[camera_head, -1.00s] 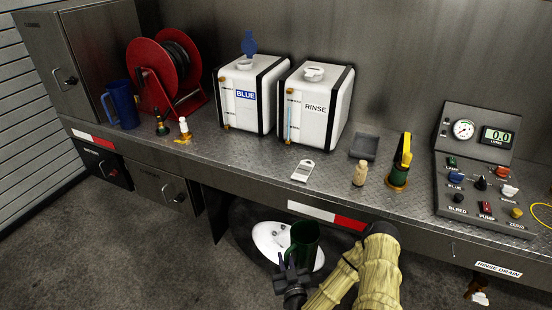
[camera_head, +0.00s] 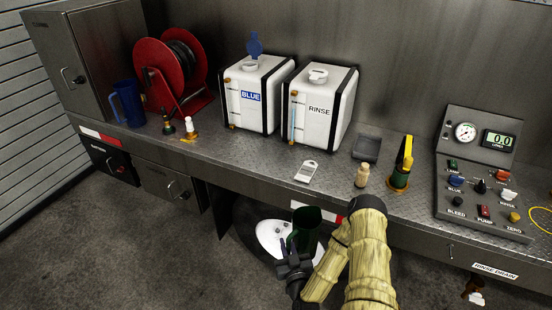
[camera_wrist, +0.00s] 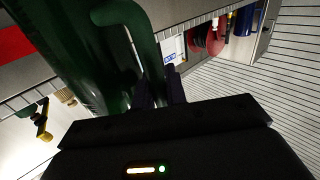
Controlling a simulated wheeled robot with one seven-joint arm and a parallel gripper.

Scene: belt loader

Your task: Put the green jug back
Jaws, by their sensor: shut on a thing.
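The green jug (camera_head: 306,224) is in the head view, in front of the bench's front edge and over the white basin below. My gripper (camera_head: 292,262) is shut on the jug and holds it up clear of the floor. In the wrist view, the jug (camera_wrist: 85,50) fills the upper left, and its handle (camera_wrist: 148,45) runs down between the dark fingers of my gripper (camera_wrist: 160,90). The jug looks roughly upright in the head view. Its lower part is partly hidden behind my gripper.
The steel bench (camera_head: 240,165) carries a blue jug (camera_head: 128,103), a red reel (camera_head: 172,72), a BLUE tank (camera_head: 252,95), a RINSE tank (camera_head: 320,105), a grey tray (camera_head: 367,148), a small tan bottle (camera_head: 362,175) and a control panel (camera_head: 485,185). A white basin (camera_head: 270,235) sits below. Bare bench lies left of the white card (camera_head: 306,171).

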